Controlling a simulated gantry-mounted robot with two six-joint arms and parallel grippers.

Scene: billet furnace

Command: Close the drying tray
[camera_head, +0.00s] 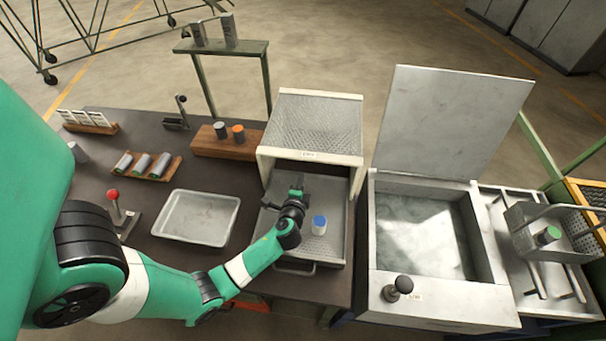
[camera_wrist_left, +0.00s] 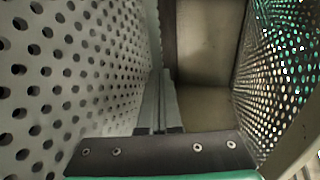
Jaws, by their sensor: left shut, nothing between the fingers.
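The drying tray (camera_head: 333,240) is a perforated metal tray. It sticks out from under the perforated drying box (camera_head: 313,127), with a bar handle (camera_head: 293,268) at its front edge. A grey cylinder with a blue top (camera_head: 319,225) stands on it. My left gripper (camera_head: 297,183) is above the tray, left of the cylinder, near the box's opening. In the left wrist view its shut fingers (camera_wrist_left: 160,105) point into the box, with the perforated tray (camera_wrist_left: 60,80) on the left side. The fingers hold nothing. Whether they touch the tray is unclear. My right gripper is out of view.
Right of the box stands a grey metal tank (camera_head: 420,235) with a raised lid (camera_head: 450,120). On the left of the table are an empty shallow tray (camera_head: 197,217), a red-knobbed lever (camera_head: 114,196) and wooden racks with cylinders (camera_head: 147,165).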

